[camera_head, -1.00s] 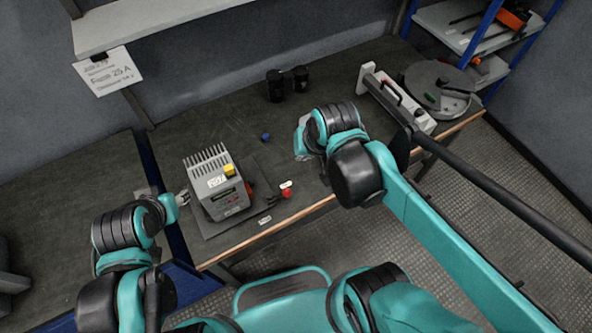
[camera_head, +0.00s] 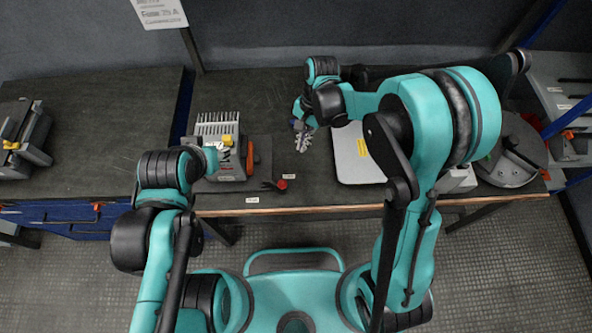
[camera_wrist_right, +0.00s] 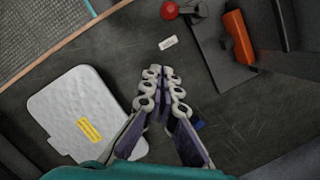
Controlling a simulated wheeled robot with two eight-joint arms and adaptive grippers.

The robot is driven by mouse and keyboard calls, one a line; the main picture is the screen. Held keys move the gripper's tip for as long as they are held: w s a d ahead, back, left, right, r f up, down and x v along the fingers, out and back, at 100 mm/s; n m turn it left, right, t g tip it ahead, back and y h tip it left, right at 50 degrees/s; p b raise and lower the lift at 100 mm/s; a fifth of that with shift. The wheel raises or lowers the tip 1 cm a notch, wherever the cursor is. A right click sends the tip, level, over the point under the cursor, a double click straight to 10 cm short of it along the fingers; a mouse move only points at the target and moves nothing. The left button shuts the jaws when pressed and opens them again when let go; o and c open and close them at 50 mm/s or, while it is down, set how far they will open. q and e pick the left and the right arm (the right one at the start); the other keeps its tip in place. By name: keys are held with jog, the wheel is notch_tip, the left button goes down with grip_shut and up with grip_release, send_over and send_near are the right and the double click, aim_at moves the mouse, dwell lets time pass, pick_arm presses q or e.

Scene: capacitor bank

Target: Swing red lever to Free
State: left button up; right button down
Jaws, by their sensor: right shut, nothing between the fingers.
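The red lever's round red knob (camera_head: 281,185) sits on a short black arm at the front right of a dark base plate (camera_head: 263,173); it also shows in the right wrist view (camera_wrist_right: 169,10). A small white label (camera_head: 288,177) lies beside it, too small to read. My right gripper (camera_head: 302,140) is shut and empty above the bench, behind and right of the knob and apart from it. Its fingertips (camera_wrist_right: 164,75) meet in the right wrist view. My left gripper (camera_head: 220,152) is at the grey finned unit (camera_head: 216,128); its fingers are too small to judge.
An orange handle (camera_head: 249,157) stands on the plate beside the finned unit. A white panel (camera_head: 360,158) lies right of my right gripper. Another label (camera_head: 252,200) is at the bench's front edge.

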aim_at(276, 182)
jog(key=shift+f, duration=0.1)
jog(key=b+x, duration=0.4)
jog(key=x, duration=0.6)
jog(key=shift+f, duration=0.2)
jog(key=s+a, duration=0.1)
jog(key=s+a+b, duration=0.1)
jog(key=s, duration=0.1)
jog(key=shift+a+r, duration=0.3)
jog(key=shift+a, duration=0.05)
